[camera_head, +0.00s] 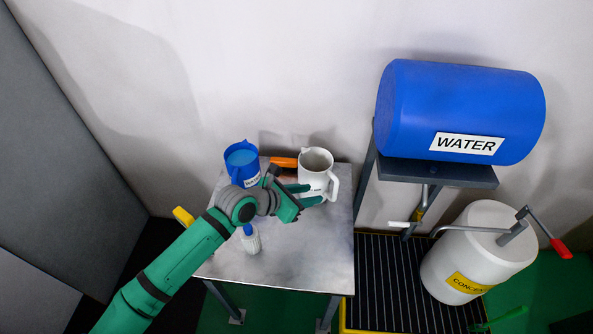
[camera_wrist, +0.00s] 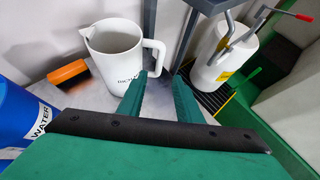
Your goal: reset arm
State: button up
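My gripper (camera_head: 312,194) is over the metal table, close to the white pitcher's handle. In the wrist view its two green fingers (camera_wrist: 158,98) stand apart with nothing held between them. The white pitcher (camera_head: 315,170) stands upright at the back right of the table; in the wrist view (camera_wrist: 116,62) its handle is just beyond the left fingertip. I cannot tell whether finger and handle touch. My green arm reaches in from the lower left and hides part of the table.
A blue jug (camera_head: 242,160) holding liquid stands left on the table (camera_head: 300,255). An orange-handled brush (camera_wrist: 68,74) lies behind, and a small white bottle (camera_head: 250,240) stands in front. Right are a blue WATER tank (camera_head: 450,105) on a stand and a white concentrate drum (camera_head: 470,262) with a pump.

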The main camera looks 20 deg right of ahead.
jog(key=s+a+f+n+t+h, duration=0.1)
jog(key=s+a+f+n, duration=0.3)
jog(key=s+a+n, duration=0.55)
jog(key=s+a+f+n+t+h, duration=0.1)
jog(key=s+a+f+n, duration=0.4)
jog(key=a, duration=0.7)
jog(key=s+a+r+m+t+y, duration=0.1)
jog(key=s+m+t+y, duration=0.4)
jog(key=m, duration=1.2)
jog(key=s+a+r+m+t+y, duration=0.2)
jog(key=s+m+t+y, duration=0.3)
jog(key=s+m, duration=0.9)
jog(key=a+m+y, duration=0.1)
jog(key=m+y, duration=0.1)
jog(key=m, duration=0.2)
jog(key=shift+t+y, duration=0.3)
